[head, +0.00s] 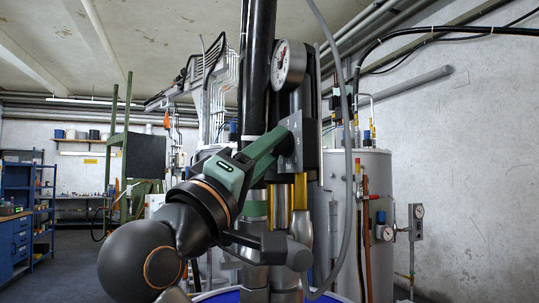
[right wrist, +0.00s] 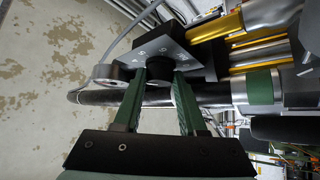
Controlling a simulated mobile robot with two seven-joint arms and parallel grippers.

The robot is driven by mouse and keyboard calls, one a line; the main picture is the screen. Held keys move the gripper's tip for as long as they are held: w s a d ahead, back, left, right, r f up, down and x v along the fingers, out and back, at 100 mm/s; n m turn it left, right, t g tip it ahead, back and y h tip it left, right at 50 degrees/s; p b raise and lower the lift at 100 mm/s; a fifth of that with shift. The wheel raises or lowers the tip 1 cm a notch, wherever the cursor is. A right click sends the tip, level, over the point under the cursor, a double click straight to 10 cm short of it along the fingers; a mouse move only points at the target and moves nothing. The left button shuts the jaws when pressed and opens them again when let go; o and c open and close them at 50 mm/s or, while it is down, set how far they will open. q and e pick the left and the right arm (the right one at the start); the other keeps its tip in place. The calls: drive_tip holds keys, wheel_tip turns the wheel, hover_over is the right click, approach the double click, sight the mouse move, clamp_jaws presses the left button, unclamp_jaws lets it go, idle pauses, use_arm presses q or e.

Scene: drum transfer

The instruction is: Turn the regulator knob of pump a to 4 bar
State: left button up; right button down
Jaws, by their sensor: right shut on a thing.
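My right gripper (head: 284,143) reaches up from the lower left to the grey regulator plate (head: 311,150) on the pump. In the right wrist view its green fingers (right wrist: 160,84) are shut on the dark round regulator knob (right wrist: 158,92), one finger on each side. The head view hides the knob behind the fingers. A round white pressure gauge (head: 289,63) sits above the plate; its dial is steeply angled and I cannot read its value. My left gripper is not in view.
Dark pump tubes and gold cylinders (head: 300,192) stand close beside and below the plate. A grey hose (head: 347,150) hangs just right of it. A blue drum rim (head: 222,295) shows below. A grey tank (head: 372,180) stands behind; the floor at left is clear.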

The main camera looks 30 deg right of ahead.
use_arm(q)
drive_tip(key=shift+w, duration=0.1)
use_arm(e)
drive_tip(key=c, duration=0.5)
unclamp_jaws()
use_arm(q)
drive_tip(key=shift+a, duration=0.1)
use_arm(e)
drive_tip(key=shift+o, duration=0.2)
use_arm(q)
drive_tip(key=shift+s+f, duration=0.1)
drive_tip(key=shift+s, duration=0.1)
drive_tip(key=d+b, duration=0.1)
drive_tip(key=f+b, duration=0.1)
drive_tip(key=b, duration=0.1)
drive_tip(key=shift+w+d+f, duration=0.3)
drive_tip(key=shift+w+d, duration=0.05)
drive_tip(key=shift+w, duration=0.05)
use_arm(e)
drive_tip(key=v, duration=1.2)
drive_tip(key=shift+a+f, duration=0.15)
drive_tip(key=shift+a, duration=0.05)
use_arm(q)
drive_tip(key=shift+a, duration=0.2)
